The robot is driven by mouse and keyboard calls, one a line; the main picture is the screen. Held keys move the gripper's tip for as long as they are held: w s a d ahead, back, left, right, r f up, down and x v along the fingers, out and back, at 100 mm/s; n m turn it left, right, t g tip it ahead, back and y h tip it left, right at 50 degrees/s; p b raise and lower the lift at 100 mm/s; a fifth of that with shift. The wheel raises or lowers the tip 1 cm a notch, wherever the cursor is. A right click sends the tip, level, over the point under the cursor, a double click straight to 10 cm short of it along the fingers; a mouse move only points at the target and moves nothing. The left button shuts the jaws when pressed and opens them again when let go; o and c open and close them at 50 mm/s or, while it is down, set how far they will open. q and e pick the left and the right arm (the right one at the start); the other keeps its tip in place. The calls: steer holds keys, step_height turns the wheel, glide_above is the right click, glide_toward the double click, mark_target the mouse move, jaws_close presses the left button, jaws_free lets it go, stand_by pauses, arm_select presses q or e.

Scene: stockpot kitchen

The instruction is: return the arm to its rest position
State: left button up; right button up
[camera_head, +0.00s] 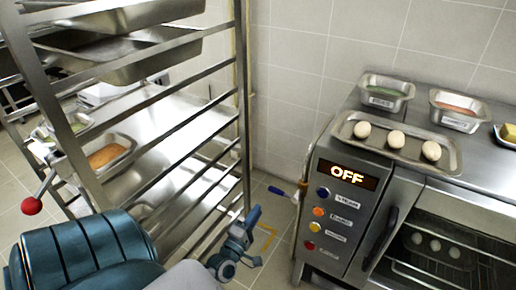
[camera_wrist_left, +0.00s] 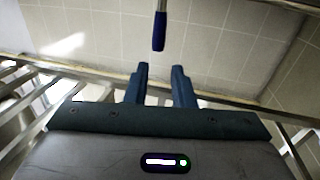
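My left arm comes in from the bottom left in the head view, in front of the tall metal rack (camera_head: 243,110). My left gripper (camera_head: 256,238) is low beside the rack, left of the oven's control panel (camera_head: 338,215). The left wrist view shows its two blue fingers (camera_wrist_left: 160,68) apart, with nothing between them. A blue-handled rod (camera_wrist_left: 159,30) shows beyond the fingertips, apart from them. What looks like the same blue handle (camera_head: 302,188) is near the panel's left edge in the head view. My right gripper is not in view.
The oven's display (camera_head: 347,174) reads OFF. On its top, a tray (camera_head: 382,152) holds three pale round items, with metal containers (camera_head: 386,91) behind. The rack holds pans (camera_head: 150,58). A red-knobbed lever (camera_head: 32,205) is at far left. A narrow floor gap separates rack and oven.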

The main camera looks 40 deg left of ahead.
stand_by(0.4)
